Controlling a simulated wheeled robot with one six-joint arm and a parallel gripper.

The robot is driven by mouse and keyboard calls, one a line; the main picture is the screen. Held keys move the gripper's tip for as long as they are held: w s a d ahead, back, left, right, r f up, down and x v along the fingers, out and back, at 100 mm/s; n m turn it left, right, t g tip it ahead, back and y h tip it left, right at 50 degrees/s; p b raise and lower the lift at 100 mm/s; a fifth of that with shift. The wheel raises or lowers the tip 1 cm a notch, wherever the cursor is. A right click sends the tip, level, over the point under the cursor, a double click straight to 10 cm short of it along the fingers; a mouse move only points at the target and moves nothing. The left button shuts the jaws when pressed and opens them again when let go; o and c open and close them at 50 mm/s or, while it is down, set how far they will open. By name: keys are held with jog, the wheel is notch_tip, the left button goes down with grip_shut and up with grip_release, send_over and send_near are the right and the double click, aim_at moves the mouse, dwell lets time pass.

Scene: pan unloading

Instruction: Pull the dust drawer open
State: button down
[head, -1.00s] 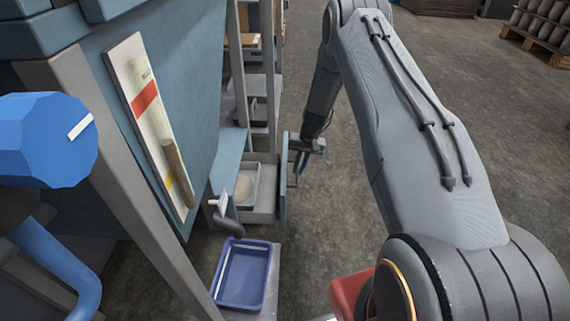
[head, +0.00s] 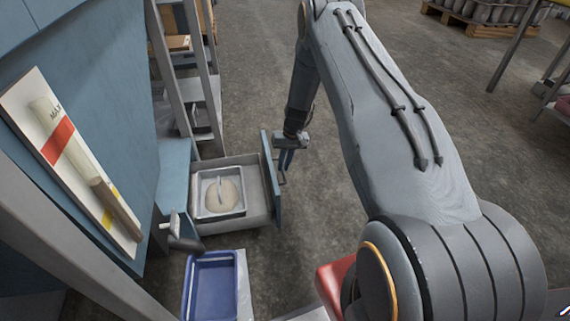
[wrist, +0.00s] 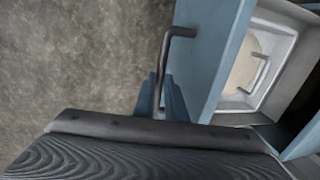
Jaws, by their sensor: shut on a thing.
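The dust drawer (head: 236,217) stands well out from the blue machine in the head view. Its blue front panel (head: 271,177) faces right. A metal pan (head: 204,212) with a mound of pale dust and a thin handle sits inside. My gripper (head: 284,170) is at the outer side of the panel, on the drawer's handle. In the wrist view, my gripper (wrist: 162,98) is shut on the dark bar handle (wrist: 178,32), with a blue finger on either side of it. The pan (wrist: 285,70) also shows there behind the panel.
A blue tray (head: 213,290) stands on a grey shelf in front of the drawer. A gauge board (head: 70,160) hangs on the machine. The concrete floor right of the drawer is clear.

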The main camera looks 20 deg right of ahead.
jog(key=c, duration=1.8)
grip_release()
notch_tip(320, 180, up, 8)
jog(key=d+p, duration=0.1)
jog(key=p, duration=0.1)
jog(key=shift+s+d+f, duration=0.15)
jog(key=shift+d+f, duration=0.05)
jog(key=shift+d, duration=0.1)
jog(key=shift+r, duration=0.1)
